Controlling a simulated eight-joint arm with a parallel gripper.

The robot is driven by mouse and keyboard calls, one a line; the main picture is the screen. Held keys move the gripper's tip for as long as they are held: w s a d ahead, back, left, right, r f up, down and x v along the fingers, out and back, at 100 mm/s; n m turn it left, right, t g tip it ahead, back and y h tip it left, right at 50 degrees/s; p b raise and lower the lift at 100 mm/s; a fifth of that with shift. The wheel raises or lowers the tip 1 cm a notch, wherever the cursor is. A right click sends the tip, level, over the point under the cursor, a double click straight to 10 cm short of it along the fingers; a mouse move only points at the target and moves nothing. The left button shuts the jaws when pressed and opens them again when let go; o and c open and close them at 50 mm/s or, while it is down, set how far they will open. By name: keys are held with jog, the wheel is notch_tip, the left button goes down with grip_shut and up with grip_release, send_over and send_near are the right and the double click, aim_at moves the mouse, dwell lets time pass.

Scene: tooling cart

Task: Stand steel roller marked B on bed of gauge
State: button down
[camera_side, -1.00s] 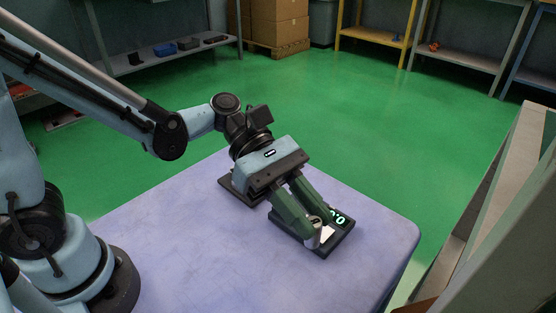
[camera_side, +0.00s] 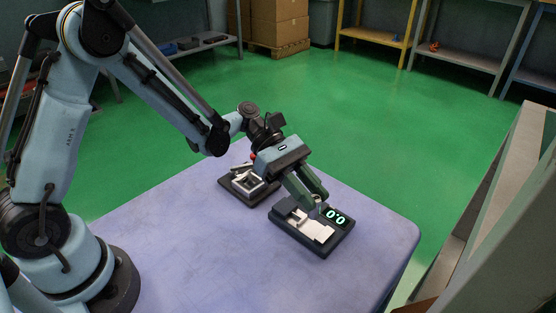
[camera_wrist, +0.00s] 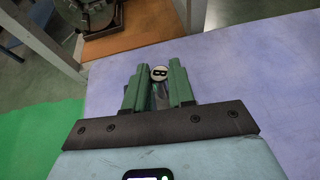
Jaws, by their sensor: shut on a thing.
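The gauge (camera_side: 285,228) is a dark block on the table with a pale bed (camera_side: 318,233) and a lit green display (camera_side: 337,216). My gripper (camera_side: 315,197) is at the far side of the bed in the side view, pointing down at a slant. In the wrist view my gripper (camera_wrist: 160,70) is shut on a steel roller (camera_wrist: 159,73), whose round end shows a dark mark that I cannot read as a letter. The fingers hide most of the roller in the side view. I cannot tell whether it touches the gauge.
A dark base with a metal fixture (camera_side: 247,182) stands behind and left of the gauge, close to my wrist. The front left of the lilac table (camera_side: 210,245) is clear. A shelf unit (camera_side: 500,200) stands beyond the table's right edge.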

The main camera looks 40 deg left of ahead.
aim_at(306, 224)
jog(key=shift+f, duration=1.8)
jog(key=shift+f, duration=0.15)
jog(key=c, duration=1)
grip_release()
jog(key=shift+o, duration=0.2)
